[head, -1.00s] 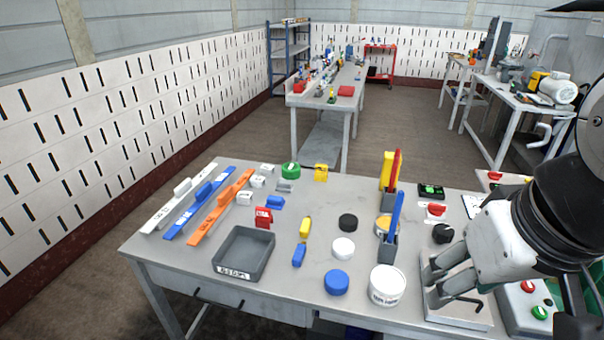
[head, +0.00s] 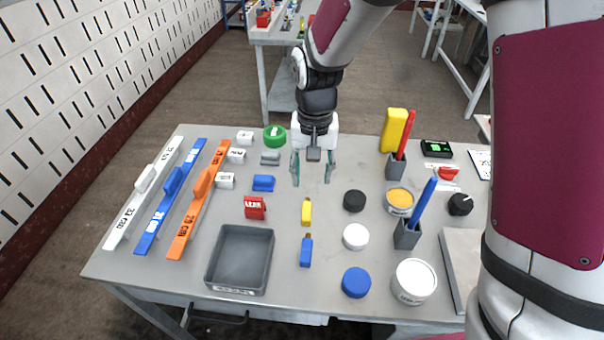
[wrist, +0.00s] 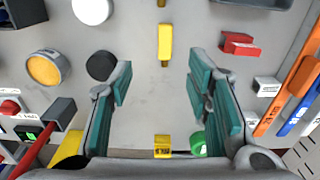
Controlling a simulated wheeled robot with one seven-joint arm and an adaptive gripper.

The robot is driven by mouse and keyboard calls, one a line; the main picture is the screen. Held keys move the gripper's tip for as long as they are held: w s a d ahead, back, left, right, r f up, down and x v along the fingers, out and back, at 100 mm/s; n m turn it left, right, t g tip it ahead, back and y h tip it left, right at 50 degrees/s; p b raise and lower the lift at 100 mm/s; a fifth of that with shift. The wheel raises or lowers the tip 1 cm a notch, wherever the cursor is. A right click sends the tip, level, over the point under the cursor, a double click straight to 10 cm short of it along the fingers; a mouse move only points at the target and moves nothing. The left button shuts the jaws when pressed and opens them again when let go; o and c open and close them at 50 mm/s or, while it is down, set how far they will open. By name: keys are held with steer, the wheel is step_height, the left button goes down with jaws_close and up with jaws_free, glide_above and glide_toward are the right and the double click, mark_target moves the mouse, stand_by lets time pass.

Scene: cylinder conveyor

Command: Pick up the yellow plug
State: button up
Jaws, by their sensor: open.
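The yellow plug (head: 306,212) is a small, narrow block lying on the grey table, just beyond the blue plug (head: 306,251). It also shows in the wrist view (wrist: 165,43), ahead of the gap between the fingers. My gripper (head: 312,181) points down over the table, on the far side of the yellow plug. It is open, and nothing is between its teal fingers (wrist: 160,78). A yellow labelled block (wrist: 163,146) shows low in the wrist view; my gripper hides it in the head view.
Black (head: 354,200), white (head: 355,237) and blue (head: 356,282) round caps stand right of the plugs. A red block (head: 255,207) and a grey tray (head: 212,268) are to the left. A green round piece (head: 274,136) lies behind. Bare table surrounds the yellow plug.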

mark_target(306, 214)
steer(key=f, duration=1)
steer(key=a+f, duration=0.1)
steer(key=f, duration=0.4)
steer(key=shift+w+f, duration=0.3)
steer(key=shift+w, duration=0.05)
jaws_close()
